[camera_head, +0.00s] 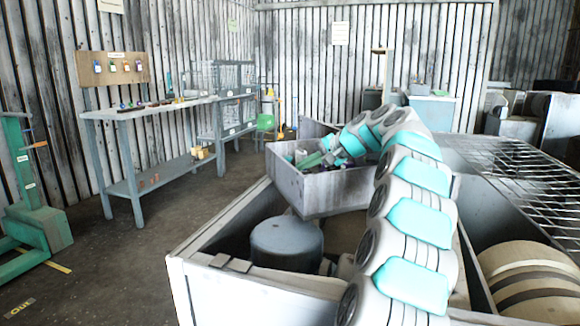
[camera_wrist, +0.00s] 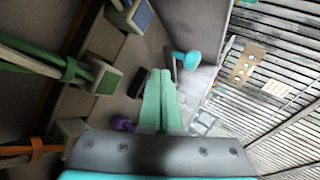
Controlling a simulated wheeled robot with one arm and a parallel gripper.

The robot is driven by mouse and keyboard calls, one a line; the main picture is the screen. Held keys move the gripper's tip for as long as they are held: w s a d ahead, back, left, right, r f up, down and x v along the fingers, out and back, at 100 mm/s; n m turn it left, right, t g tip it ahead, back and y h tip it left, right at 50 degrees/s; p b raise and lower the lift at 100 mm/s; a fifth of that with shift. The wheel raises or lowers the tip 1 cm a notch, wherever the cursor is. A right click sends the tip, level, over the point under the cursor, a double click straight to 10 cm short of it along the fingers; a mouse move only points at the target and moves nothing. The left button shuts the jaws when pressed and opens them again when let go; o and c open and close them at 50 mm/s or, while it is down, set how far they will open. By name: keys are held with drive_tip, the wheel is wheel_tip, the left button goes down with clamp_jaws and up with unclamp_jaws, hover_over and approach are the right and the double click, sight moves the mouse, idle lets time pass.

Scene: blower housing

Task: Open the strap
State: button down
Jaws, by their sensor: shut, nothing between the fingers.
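In the wrist view a green strap (camera_wrist: 45,62) runs along the left side, with a looped band around it. An orange strap (camera_wrist: 32,151) lies below it at the lower left. I cannot tell which one is the task's strap. My gripper (camera_wrist: 160,73) has two pale green fingers pressed together, empty, pointing into the box. The straps are to the left of the fingers and apart from them. In the head view my gripper (camera_head: 321,157) is over the open grey box (camera_head: 330,192), partly hidden by my arm; the straps cannot be made out there.
In the wrist view, a teal knob (camera_wrist: 187,60), a dark slot (camera_wrist: 137,80), a purple piece (camera_wrist: 122,123) and a green-faced block (camera_wrist: 108,82) surround the fingers. In the head view, a grey drum (camera_head: 287,243) stands in the housing (camera_head: 195,248) below the box. A workbench (camera_head: 128,112) stands left.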

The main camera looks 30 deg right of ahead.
drive_tip(key=shift+w+a, duration=0.1)
idle(0.7)
drive_tip(key=shift+w+a, duration=0.15)
drive_tip(key=shift+a, duration=0.1)
drive_tip(key=shift+w+a, duration=0.4)
drive_tip(key=shift+a, duration=0.25)
idle(1.1)
drive_tip(key=shift+d, duration=0.1)
drive_tip(key=shift+s+d, duration=0.65)
drive_tip(key=shift+d, duration=0.25)
drive_tip(key=shift+d, duration=0.1)
drive_tip(key=shift+s+d, duration=0.7)
drive_tip(key=shift+d, duration=0.35)
drive_tip(key=shift+s+d, duration=0.65)
drive_tip(key=shift+d, duration=0.35)
